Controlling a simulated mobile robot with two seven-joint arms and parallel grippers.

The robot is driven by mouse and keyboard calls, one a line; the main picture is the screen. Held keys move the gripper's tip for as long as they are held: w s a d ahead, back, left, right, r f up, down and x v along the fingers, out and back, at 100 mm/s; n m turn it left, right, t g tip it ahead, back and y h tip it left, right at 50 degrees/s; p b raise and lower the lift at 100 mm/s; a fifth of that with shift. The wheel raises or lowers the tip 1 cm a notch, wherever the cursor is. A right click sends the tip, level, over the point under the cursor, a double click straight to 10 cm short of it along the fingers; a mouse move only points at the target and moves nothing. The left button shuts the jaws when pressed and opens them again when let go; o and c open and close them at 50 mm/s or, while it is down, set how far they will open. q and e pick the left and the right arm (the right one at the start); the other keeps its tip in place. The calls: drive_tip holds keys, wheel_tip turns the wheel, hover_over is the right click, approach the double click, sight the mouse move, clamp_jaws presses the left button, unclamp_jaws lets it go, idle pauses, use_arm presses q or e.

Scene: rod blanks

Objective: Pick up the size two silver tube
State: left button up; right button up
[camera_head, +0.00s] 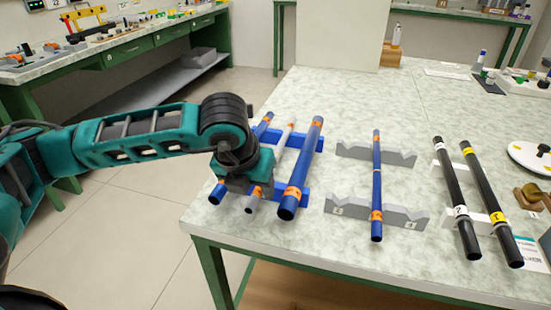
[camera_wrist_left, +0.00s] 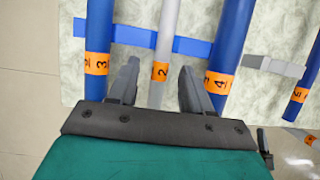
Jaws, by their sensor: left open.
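The silver tube (camera_head: 286,137) lies in a blue rack (camera_head: 304,196) between two blue tubes. In the left wrist view, the silver tube (camera_wrist_left: 171,30) has an orange label reading 2. My left gripper (camera_wrist_left: 159,70) is open, with one finger on each side of this tube near its label. No finger is visibly closed on it. In the head view my left gripper (camera_head: 245,181) is over the near part of the rack and hides part of the tubes. The silver tube's near end (camera_head: 252,206) shows below it. My right gripper is not in view.
A blue tube (camera_wrist_left: 98,40) is close on the left and a thicker blue tube (camera_wrist_left: 230,40), labelled 4, close on the right. Another blue tube (camera_head: 376,180) rests on grey supports (camera_head: 343,210). Black tubes (camera_head: 455,190) lie farther right. The table's back half is mostly clear.

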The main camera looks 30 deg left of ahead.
use_arm(q)
drive_tip(key=shift+w+f, duration=0.1)
drive_tip(key=shift+f, duration=0.15)
drive_tip(key=shift+c, duration=0.5)
drive_tip(key=c, duration=0.8)
drive_tip(key=shift+r, duration=0.2)
